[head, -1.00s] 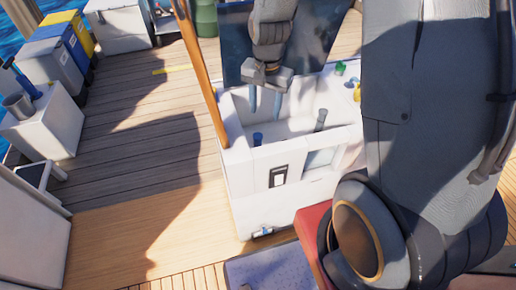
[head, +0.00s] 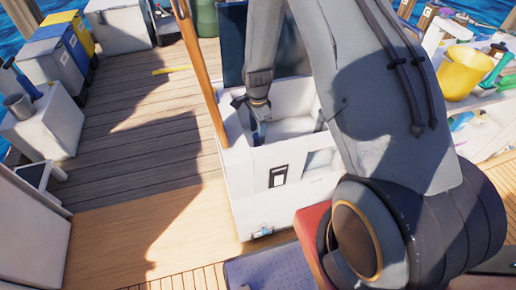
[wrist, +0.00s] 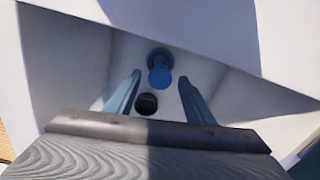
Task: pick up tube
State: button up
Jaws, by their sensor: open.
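The open white hatch box (head: 240,160) stands in the middle of the head view. My gripper (head: 260,125) reaches down into its left part. In the wrist view my gripper (wrist: 159,78) is open, its two blue-grey fingers apart and empty. A short upright tube with a blue top (wrist: 160,77) appears between and just beyond the fingertips. A dark round top (wrist: 147,103) shows nearer, between the fingers. I cannot tell how deep either sits relative to the fingertips. In the head view a grey tube (head: 320,120) leans at the box's right side, partly hidden by my arm.
The box walls rise close around my gripper. A wooden pole (head: 203,75) stands at the box's left corner. A yellow bucket (head: 460,72) and loose items are on the right. The deck at left (head: 135,150) is clear.

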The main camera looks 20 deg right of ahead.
jog(key=shift+w+d+f+p, duration=0.15)
jog(key=shift+f+p, duration=0.75)
jog(key=shift+f, duration=1.45)
jog(key=shift+c, duration=0.3)
grip_shut()
